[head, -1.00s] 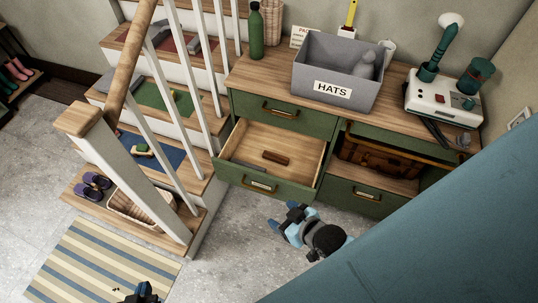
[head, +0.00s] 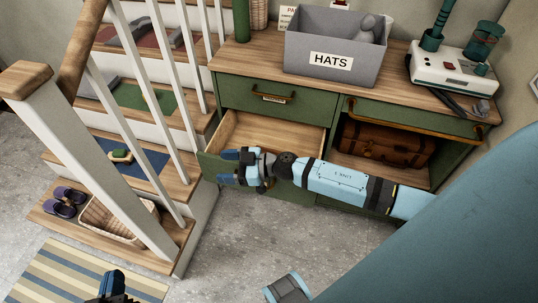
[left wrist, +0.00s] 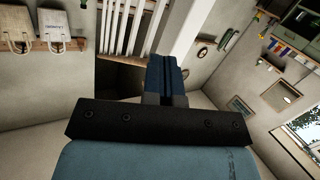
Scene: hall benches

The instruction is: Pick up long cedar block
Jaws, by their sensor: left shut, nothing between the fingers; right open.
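The cedar block does not show now; a brown block lay in the open drawer (head: 262,131) in the earlier head view, and my right arm now covers that part. My right gripper (head: 226,167) is open over the drawer's front area, its fingers pointing left. I cannot tell whether it touches anything. My left gripper (head: 112,286) is low at the left, over the striped rug's edge, shut and empty. Its closed fingers also show in the left wrist view (left wrist: 166,80), with no block there.
A grey HATS bin (head: 335,58) and a white machine (head: 455,68) stand on the cabinet top. A brown suitcase (head: 385,145) sits in the open shelf. The stair newel post (head: 85,150) and balusters stand left of the drawer. The floor before the cabinet is clear.

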